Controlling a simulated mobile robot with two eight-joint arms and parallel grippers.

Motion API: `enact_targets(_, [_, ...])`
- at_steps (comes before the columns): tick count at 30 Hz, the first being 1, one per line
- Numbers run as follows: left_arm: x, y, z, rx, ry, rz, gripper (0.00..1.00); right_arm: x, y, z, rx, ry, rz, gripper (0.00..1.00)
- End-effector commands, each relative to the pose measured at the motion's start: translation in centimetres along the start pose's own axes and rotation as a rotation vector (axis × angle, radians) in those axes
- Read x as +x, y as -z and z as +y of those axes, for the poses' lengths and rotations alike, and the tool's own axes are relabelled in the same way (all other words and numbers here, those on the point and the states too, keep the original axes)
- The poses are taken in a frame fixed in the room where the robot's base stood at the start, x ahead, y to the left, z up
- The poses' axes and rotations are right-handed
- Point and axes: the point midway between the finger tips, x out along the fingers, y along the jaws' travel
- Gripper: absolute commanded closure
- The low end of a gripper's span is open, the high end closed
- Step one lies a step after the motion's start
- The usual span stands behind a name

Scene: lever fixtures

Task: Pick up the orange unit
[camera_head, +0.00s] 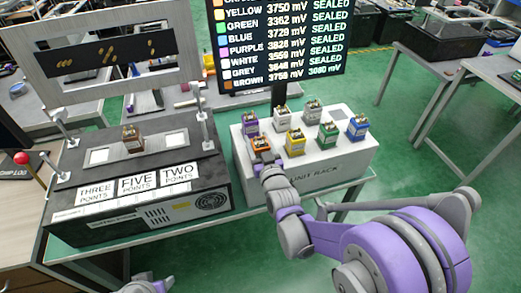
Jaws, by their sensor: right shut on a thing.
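The orange unit (260,143) sits at the front left of the white unit rack (340,165). My right gripper (262,156) is at the orange unit and shut on it. The gripper and wrist hide part of the unit, and I cannot tell whether it is lifted from the rack. Only a small part of my left arm shows at the bottom edge; its gripper is out of view.
Purple, white, grey, yellow, green (327,135) and blue (357,127) units stand close by on the rack. Left is a black fixture (150,215) with a brown unit (132,138), raised frame and red-knobbed lever (22,158). A screen (285,45) stands behind.

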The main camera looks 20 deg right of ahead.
Motion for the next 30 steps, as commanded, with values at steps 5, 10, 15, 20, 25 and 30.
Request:
enact_targets(5, [0.0,0.0,0.0,0.0,0.0,0.0,0.5,0.0,0.0,0.0,0.0,0.0,0.001,1.0])
enact_targets(10, [0.0,0.0,0.0,0.0,0.0,0.0,0.5,0.0,0.1,0.0,0.0,0.0,0.001,1.0])
enact_targets(15, [-0.4,0.3,0.0,0.0,0.0,0.002,0.5,0.0,2.1,0.0,0.0,0.0,0.001,1.0])
enact_targets(20, [-1.0,0.7,0.0,0.0,0.0,0.004,0.5,-0.1,5.4,0.0,0.001,0.0,0.001,1.0])
enact_targets(25, [-1.5,1.1,0.0,0.0,0.0,0.006,0.5,0.0,8.4,0.0,0.001,0.0,0.001,1.0])
enact_targets(30, [-1.7,1.2,0.0,0.0,0.0,0.007,0.5,0.0,9.9,0.0,0.001,0.0,0.001,1.0])
